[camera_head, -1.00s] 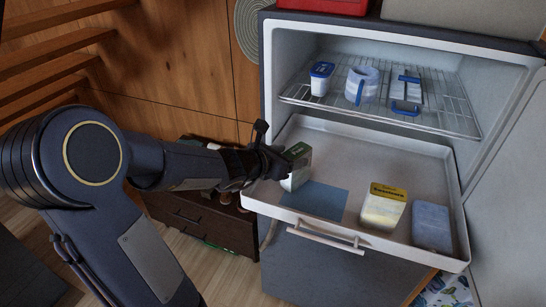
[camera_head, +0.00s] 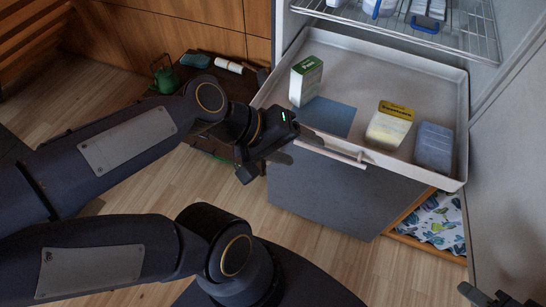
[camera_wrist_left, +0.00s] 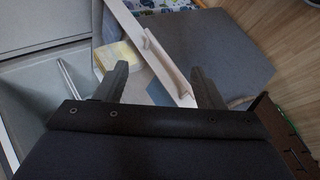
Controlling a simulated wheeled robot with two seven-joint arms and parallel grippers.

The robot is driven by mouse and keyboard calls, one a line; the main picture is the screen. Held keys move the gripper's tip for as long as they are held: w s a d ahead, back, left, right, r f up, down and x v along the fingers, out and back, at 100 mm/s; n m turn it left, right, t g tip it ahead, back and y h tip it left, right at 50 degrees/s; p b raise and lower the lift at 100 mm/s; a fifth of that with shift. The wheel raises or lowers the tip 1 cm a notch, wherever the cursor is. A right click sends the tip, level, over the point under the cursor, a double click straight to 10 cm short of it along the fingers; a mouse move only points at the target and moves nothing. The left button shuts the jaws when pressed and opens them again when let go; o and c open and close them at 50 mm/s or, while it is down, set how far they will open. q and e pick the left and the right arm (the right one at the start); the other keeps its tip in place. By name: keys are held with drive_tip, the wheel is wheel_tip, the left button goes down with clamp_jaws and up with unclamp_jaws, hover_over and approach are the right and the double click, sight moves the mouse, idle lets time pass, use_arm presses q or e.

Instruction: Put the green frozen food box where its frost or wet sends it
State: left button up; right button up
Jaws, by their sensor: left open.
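The green frozen food box (camera_head: 306,80) stands upright in the pulled-out white drawer (camera_head: 400,58), near its left wall and behind a flat blue patch (camera_head: 328,115). Its top is green and its lower part is whitish. My left gripper (camera_head: 268,166) is open and empty, in front of the drawer's left front corner and apart from the box. In the left wrist view its two fingers (camera_wrist_left: 158,85) are spread, with the drawer handle (camera_wrist_left: 166,66) beyond them. The green box is not visible there. A dark part at the head view's lower right edge may be my right gripper (camera_head: 490,296); its jaws are unclear.
A yellow box (camera_head: 390,125) with a whitish lower part and a pale blue box (camera_head: 434,147) stand at the drawer's right. A wire shelf (camera_head: 455,28) is above. A low dark cabinet with a green watering can (camera_head: 164,76) stands left. A patterned cloth (camera_head: 440,222) lies below right.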

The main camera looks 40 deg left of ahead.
use_arm(q)
drive_tip(key=s+f+m+y, duration=0.1)
drive_tip(key=m, duration=0.1)
drive_tip(key=s+a+f+m+g+y, duration=0.1)
drive_tip(key=s+m, duration=0.1)
drive_tip(key=s+a+m, duration=0.1)
drive_tip(key=m, duration=0.1)
drive_tip(key=shift+s+f+m+y, duration=0.15)
drive_tip(key=shift+f+m+y, duration=0.25)
drive_tip(key=shift+f, duration=0.1)
